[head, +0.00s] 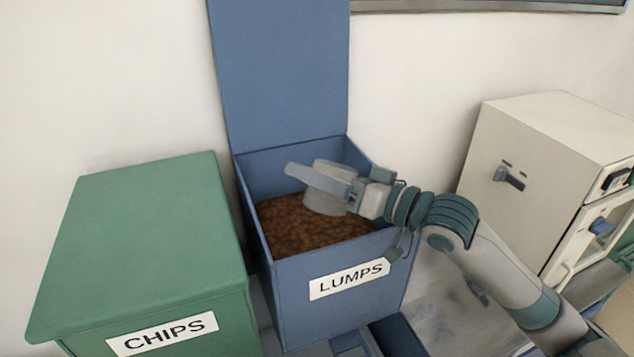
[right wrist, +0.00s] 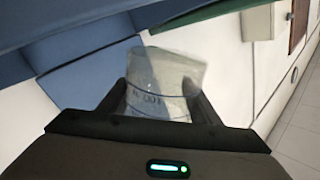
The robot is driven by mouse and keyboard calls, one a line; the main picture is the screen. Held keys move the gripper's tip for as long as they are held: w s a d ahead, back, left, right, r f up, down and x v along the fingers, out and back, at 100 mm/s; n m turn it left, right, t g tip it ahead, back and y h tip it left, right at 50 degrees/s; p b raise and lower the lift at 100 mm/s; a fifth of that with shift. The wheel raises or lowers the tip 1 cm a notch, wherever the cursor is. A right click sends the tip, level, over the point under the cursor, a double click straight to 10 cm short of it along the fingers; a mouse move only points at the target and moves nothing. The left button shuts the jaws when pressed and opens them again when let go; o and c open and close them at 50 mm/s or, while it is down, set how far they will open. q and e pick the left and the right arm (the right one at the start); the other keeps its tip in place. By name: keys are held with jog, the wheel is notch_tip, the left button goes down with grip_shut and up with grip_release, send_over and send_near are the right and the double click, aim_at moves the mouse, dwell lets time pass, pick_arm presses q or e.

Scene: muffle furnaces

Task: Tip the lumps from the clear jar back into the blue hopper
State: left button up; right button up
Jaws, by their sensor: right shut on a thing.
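The blue hopper (head: 338,309), labelled LUMPS, stands in the middle of the head view with its lid (head: 282,75) raised. Brown lumps (head: 300,228) fill its inside well below the rim. My right gripper (head: 325,183) is over the hopper's opening, shut on the clear jar (head: 324,204). In the right wrist view the jar (right wrist: 165,80) sits between the two fingers, with blue lines and a marking on its wall. I see no lumps in the visible part of the jar. A finger hides part of it in the head view, so its exact tilt is hard to tell. My left gripper is out of view.
A green bin (head: 135,245) labelled CHIPS, lid closed, stands left of the hopper. A cream furnace (head: 535,165) stands to the right. A grey worktop (head: 440,300) lies below my right arm. The wall is close behind the hopper.

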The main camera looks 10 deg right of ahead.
jog(key=shift+d+f+n+b, duration=0.1)
jog(key=shift+f+n+b, duration=0.25)
jog(key=shift+n, duration=0.75)
jog(key=shift+w+n, duration=0.1)
jog(key=shift+n, duration=0.6)
jog(key=shift+w+d+f+n+b, duration=0.1)
jog(key=shift+f+n+b, duration=0.05)
jog(key=shift+n, duration=0.35)
jog(key=shift+d+f+n+b, duration=0.1)
jog(key=shift+n+b, duration=0.05)
jog(key=shift+n, duration=0.35)
jog(key=shift+a+r, duration=0.1)
jog(key=shift+r+p, duration=2.5)
jog(key=shift+f, duration=0.1)
